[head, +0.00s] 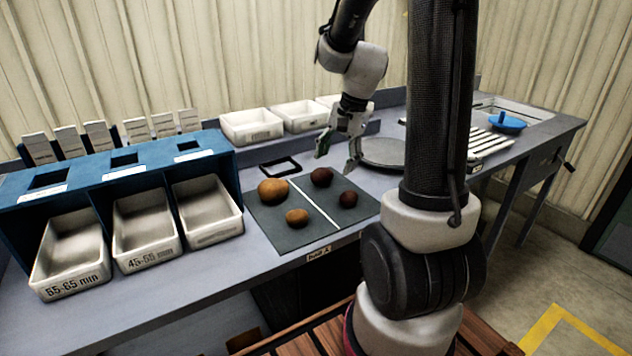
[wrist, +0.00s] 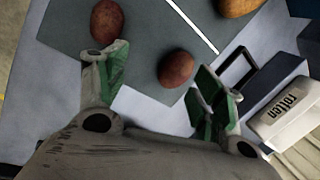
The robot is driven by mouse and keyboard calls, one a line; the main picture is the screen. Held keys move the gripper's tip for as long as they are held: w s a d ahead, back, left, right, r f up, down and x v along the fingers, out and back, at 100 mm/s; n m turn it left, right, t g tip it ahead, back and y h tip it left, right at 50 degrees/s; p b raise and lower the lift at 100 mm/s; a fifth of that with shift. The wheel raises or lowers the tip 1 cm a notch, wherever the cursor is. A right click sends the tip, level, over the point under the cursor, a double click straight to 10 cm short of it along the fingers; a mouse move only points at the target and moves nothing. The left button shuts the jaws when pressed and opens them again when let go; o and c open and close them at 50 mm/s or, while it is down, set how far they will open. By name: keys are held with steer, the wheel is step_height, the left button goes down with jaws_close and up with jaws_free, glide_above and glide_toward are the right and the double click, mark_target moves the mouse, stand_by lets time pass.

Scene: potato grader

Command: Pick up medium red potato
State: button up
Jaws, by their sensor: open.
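Two dark red potatoes lie on the right half of a dark grey mat (head: 285,238). The farther red potato (head: 322,177) shows in the wrist view (wrist: 175,68) between the two fingers in the picture. The nearer red potato (head: 348,199) shows at the top left of the wrist view (wrist: 107,22), beyond the left fingertip. They look close in size; I cannot tell which is the medium one. My gripper (head: 338,157), with green-padded fingers, is open and empty, above and just behind the farther red potato. It also shows in the wrist view (wrist: 160,80).
A large yellow-brown potato (head: 272,190) and a smaller one (head: 297,217) lie left of the mat's white line. A black square frame (head: 281,167) lies behind the mat. White bins (head: 251,125) stand at the back, a blue sorting rack (head: 118,172) left, a round grey plate (head: 384,152) right.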

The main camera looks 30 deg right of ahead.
mark_target(324, 169)
steer(key=w+m, duration=0.1)
steer(key=m, duration=0.1)
steer(key=w+r+m+t, duration=0.1)
steer(key=w+m, duration=0.1)
steer(key=shift+a+r, duration=0.15)
steer(key=shift+f+m, duration=0.2)
steer(key=shift+m, duration=0.1)
steer(key=x, duration=0.7)
steer(key=shift+d+f, duration=0.25)
steer(key=shift+d, duration=0.1)
steer(key=shift+s, duration=0.1)
steer(key=shift+c, duration=0.4)
steer(key=c, duration=1.1)
